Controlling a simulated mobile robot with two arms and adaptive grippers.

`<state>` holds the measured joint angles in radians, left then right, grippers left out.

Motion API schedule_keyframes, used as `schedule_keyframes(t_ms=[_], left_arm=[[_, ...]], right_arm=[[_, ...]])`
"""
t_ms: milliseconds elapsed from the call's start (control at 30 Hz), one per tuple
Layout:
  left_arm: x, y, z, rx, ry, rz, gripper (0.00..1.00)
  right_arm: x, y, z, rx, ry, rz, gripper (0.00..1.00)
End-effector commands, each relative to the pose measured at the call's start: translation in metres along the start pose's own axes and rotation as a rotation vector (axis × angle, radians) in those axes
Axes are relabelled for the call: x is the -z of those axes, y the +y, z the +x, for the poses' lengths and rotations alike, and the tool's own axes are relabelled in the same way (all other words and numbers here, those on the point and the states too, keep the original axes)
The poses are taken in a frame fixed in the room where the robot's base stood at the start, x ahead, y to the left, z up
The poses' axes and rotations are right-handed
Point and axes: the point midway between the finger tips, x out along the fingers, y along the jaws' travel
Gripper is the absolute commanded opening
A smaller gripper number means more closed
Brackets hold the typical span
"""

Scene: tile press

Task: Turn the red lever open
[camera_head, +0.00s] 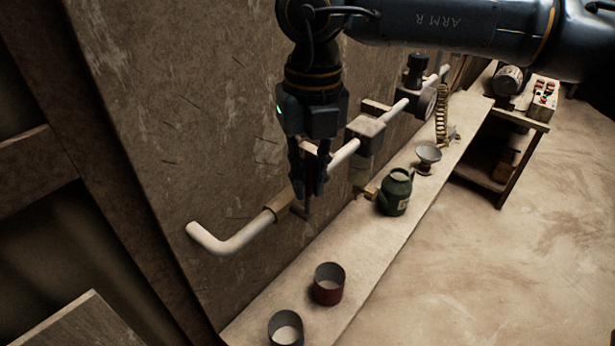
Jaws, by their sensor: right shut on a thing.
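A pale pipe (345,152) runs along the wall, with a bend at its lower left end. My right gripper (308,192) points down in front of this pipe, between a brown collar (280,203) and a box-shaped fitting (366,132). Its fingers are shut on a narrow dark reddish piece (311,170), which appears to be the red lever. The fingers hide most of the lever, so its angle cannot be told. My left gripper is not in view.
A long shelf (365,262) below the pipe holds a red cup (329,284), a grey cup (285,328), a green jug (396,192) and a small funnel-shaped dish (428,157). A side table (520,118) with a control box (543,98) stands at upper right. The floor right of the shelf is clear.

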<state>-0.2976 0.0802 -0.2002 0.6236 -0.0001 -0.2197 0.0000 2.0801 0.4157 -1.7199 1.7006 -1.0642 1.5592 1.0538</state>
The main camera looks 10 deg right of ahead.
Motion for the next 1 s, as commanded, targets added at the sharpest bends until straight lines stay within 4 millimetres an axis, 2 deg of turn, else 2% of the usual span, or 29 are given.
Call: schedule_keyframes(t_ms=[333,700,1000], left_arm=[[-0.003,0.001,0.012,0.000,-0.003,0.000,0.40],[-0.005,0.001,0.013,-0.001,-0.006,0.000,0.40],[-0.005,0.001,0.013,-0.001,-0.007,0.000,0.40]], right_arm=[[-0.011,-0.015,0.003,-0.195,0.126,0.007,0.00],[-0.021,-0.030,0.008,-0.398,0.261,0.005,0.00],[-0.024,-0.035,0.011,-0.473,0.311,0.002,0.00]])
